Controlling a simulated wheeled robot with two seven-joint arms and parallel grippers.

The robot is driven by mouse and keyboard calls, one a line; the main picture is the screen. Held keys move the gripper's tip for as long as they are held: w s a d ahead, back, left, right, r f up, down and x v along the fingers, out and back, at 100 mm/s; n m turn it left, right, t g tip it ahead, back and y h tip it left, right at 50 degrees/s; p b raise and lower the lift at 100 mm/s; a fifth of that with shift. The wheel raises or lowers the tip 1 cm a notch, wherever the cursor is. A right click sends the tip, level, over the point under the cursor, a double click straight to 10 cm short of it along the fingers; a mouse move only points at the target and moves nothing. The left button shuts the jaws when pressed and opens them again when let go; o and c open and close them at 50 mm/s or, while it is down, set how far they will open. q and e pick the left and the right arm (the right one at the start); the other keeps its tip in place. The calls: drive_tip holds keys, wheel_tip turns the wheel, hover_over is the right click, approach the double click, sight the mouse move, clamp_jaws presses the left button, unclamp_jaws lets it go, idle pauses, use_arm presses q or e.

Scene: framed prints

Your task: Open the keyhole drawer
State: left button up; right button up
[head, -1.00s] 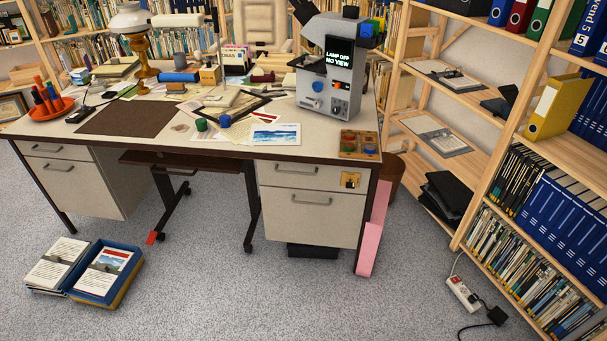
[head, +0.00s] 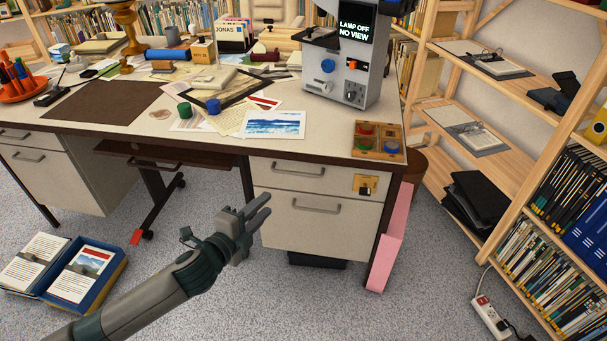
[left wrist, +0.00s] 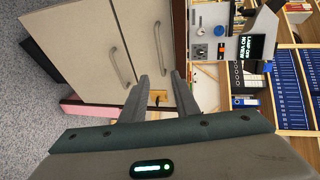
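The keyhole drawer is the shallow upper drawer (head: 283,172) of the desk's right pedestal, with a grey bar handle (head: 298,168) and a brass lock plate (head: 367,186) holding a dark fitting. It looks shut, flush with the pedestal. My left gripper (head: 268,206) is open and empty, in front of the pedestal and apart from it, lower than the upper handle. In the left wrist view, turned sideways, the two fingers (left wrist: 160,82) are spread, with the brass plate (left wrist: 158,96) between them. The upper handle (left wrist: 158,46) shows beyond. My right gripper is out of view.
A deeper drawer (head: 285,224) with its own handle lies below. A pink strip (head: 386,250) stands beside the right desk leg. An open blue box (head: 98,292) and a power strip (head: 490,316) lie on the floor. Grey carpet before the pedestal is free.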

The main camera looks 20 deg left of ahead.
use_arm(q)
drive_tip(key=shift+s+r, duration=0.1)
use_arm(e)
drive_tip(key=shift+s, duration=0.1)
use_arm(q)
drive_tip(key=shift+w, duration=0.2)
drive_tip(key=b, duration=0.1)
approach(295, 177)
drive_tip(key=w+d+r, duration=0.3)
drive_tip(key=r, duration=0.1)
drive_tip(key=shift+w+d+f, duration=0.3)
drive_tip(key=shift+w+f, duration=0.1)
drive_tip(key=shift+w, duration=0.2)
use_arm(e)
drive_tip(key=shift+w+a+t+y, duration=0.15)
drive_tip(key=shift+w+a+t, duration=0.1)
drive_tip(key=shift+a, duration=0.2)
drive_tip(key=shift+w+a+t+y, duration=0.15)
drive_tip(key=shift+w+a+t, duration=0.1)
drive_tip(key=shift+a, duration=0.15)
use_arm(q)
drive_tip(key=c, duration=0.7)
clamp_jaws()
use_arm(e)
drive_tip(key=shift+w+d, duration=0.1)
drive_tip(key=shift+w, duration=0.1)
